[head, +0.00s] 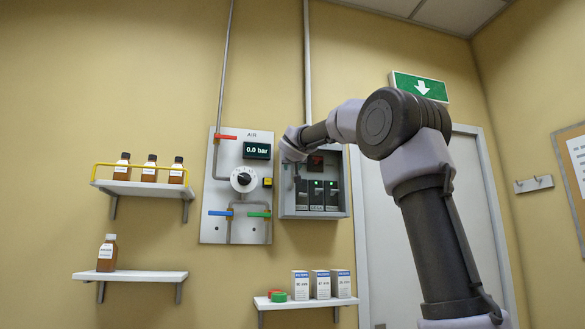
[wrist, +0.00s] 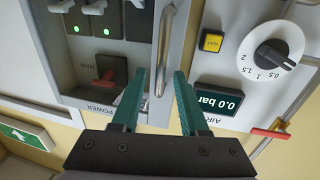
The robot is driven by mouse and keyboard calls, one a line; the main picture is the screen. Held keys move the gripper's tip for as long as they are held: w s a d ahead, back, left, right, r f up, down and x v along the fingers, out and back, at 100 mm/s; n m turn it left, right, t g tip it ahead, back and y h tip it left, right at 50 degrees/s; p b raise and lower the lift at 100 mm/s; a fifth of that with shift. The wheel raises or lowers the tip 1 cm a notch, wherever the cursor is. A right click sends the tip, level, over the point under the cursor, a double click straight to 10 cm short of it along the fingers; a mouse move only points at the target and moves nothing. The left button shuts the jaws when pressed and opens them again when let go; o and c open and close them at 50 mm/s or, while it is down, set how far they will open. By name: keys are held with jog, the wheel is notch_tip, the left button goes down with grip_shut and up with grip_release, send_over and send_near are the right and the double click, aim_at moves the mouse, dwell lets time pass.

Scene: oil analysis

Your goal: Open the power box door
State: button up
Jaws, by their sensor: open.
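The grey power box (head: 318,213) hangs on the wall, right of the air panel. Its breakers and a red main switch show through the front; the door looks closed, though a clear pane is hard to make out. In the wrist view, which is upside down, a silver bar handle (wrist: 165,52) runs along the door's edge. My gripper (wrist: 160,85) is open, its two green fingers on either side of the handle's near end. Contact with the handle cannot be told. In the head view my gripper (head: 290,158) is at the box's upper left, its fingers mostly hidden.
The air panel (head: 222,215) with dial, gauge and coloured valve levers is close on the left of the box. Shelves with brown bottles (head: 122,168) are farther left. A shelf with small boxes (head: 320,285) is below. A door (head: 455,220) stands behind my arm.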

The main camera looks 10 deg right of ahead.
grip_shut()
dwell(1.4)
